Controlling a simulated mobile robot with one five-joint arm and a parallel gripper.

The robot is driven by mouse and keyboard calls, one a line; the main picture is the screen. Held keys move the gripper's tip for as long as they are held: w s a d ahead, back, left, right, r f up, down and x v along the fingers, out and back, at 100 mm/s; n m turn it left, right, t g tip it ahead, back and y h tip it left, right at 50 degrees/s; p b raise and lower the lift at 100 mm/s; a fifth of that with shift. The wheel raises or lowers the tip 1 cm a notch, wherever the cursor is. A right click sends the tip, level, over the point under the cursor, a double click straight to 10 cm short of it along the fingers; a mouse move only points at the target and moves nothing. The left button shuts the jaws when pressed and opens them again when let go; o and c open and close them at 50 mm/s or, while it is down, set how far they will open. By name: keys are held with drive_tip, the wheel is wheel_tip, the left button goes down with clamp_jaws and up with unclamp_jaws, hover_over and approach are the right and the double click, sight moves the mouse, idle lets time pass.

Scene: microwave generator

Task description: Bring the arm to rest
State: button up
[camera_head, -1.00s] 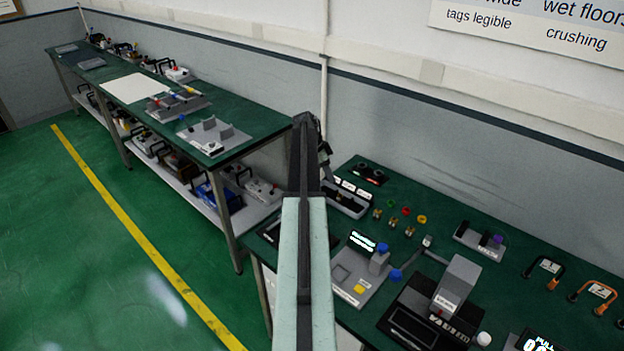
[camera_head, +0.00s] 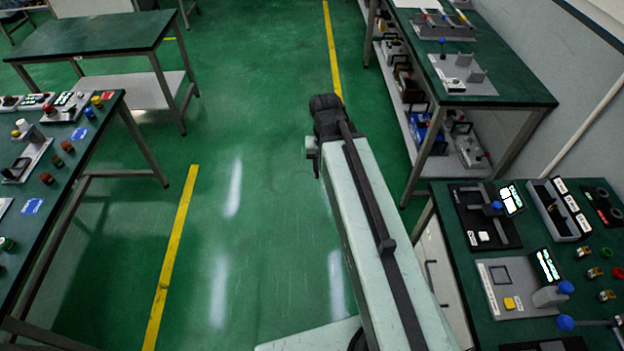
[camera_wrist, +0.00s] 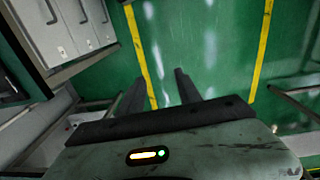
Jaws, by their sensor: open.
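My gripper shows in the wrist view (camera_wrist: 160,84) with its two dark fingers spread apart and nothing between them. It points down at the green floor (camera_wrist: 190,45), which has yellow lines. In the head view my pale arm stretches forward over the aisle floor (camera_head: 260,220). Its dark end is near the middle of the picture, and the fingers are hidden there.
A green-topped bench (camera_head: 470,290) with devices stands close on the right of my arm. Another bench (camera_head: 520,92) with lower-shelf items lies beyond it. Benches stand left (camera_head: 75,185) and far left (camera_head: 95,35). The aisle between is clear.

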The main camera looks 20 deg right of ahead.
drive_tip(key=s+a+n, duration=0.2)
drive_tip(key=a, duration=0.4)
drive_tip(key=shift+n, duration=0.3)
drive_tip(key=shift+a+f+b, duration=0.1)
drive_tip(key=shift+f+b, duration=0.6)
drive_tip(key=shift+f, duration=0.1)
